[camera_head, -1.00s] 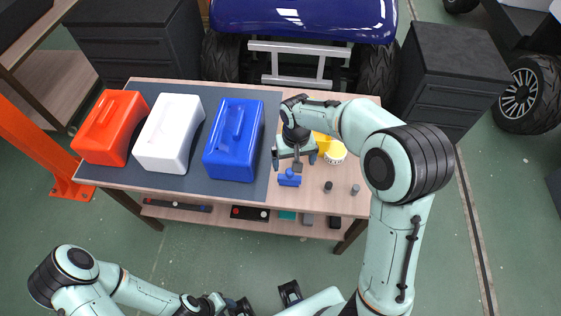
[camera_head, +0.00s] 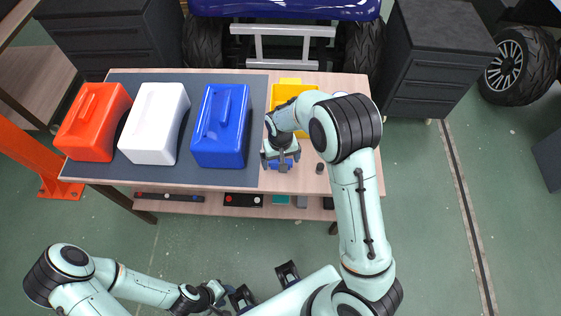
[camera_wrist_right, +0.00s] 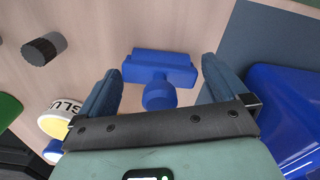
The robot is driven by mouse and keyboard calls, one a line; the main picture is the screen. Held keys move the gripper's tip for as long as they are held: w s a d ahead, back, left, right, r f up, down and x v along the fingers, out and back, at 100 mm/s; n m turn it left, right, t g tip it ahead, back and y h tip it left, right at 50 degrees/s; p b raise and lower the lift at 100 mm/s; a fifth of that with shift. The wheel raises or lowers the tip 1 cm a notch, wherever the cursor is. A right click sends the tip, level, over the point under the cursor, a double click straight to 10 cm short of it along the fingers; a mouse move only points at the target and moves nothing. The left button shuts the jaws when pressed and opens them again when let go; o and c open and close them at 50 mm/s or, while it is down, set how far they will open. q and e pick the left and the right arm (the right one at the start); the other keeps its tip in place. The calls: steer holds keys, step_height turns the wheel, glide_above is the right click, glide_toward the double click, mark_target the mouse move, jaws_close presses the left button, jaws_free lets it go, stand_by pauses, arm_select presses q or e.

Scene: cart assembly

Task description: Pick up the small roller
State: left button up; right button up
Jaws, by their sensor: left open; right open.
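A small blue T-shaped piece, which looks like the small roller (camera_wrist_right: 160,68), lies on the wooden table top. In the head view only part of it (camera_head: 281,166) shows under my right gripper (camera_head: 280,158). In the right wrist view my right gripper (camera_wrist_right: 161,72) is open, with one finger on each side of the blue piece. Its stub points towards the palm; I see no clear contact. My left gripper (camera_head: 226,292) is open and empty at the bottom of the head view, away from the table.
A dark knurled cylinder (camera_wrist_right: 43,48) and a white-and-yellow glue roll (camera_wrist_right: 62,118) lie nearby. A yellow bin (camera_head: 283,94) is behind my right arm. Red (camera_head: 92,125), white (camera_head: 153,125) and blue (camera_head: 221,125) boxes stand on a dark mat (camera_head: 258,90) to the left.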

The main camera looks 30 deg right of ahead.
steer(key=shift+f, duration=0.6)
steer(key=c, duration=0.8)
steer(key=shift+r, duration=0.15)
arm_select(q)
steer(key=shift+w+r+p, duration=0.3)
steer(key=shift+r+p, duration=0.2)
steer(key=shift+r, duration=0.05)
steer(key=shift+w+r+p, duration=0.3)
steer(key=shift+r+p, duration=0.15)
steer(key=shift+r, duration=0.1)
arm_select(e)
step_height(320, 180, up, 20)
